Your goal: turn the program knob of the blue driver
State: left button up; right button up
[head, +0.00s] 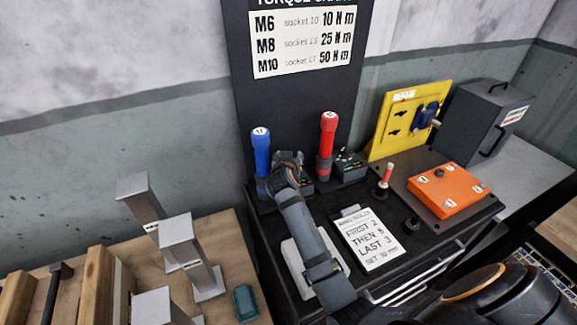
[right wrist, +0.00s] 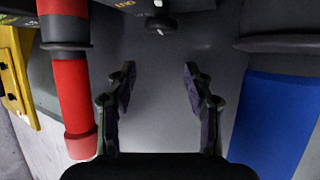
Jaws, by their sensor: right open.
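The blue driver (head: 261,150) stands upright at the left of the dark bench top. It shows at the right of the right wrist view (right wrist: 277,120), upside down. A dark box (head: 306,185) with a green display stands beside it, partly behind my gripper. In the right wrist view a round black knob (right wrist: 161,23) with a white mark sits at the top, between the two drivers. My right gripper (head: 288,158) is beside the blue driver. Its fingers (right wrist: 150,75) are open, with nothing between them, apart from the knob. My left gripper is not in view.
The red driver (head: 327,140) stands to the right with its own box (head: 350,166); it shows left in the wrist view (right wrist: 75,100). Grey posts (head: 180,242) stand left.

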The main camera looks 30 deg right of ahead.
notch_tip(320, 180, up, 6)
jog(key=shift+f, duration=0.2)
dwell(0.4)
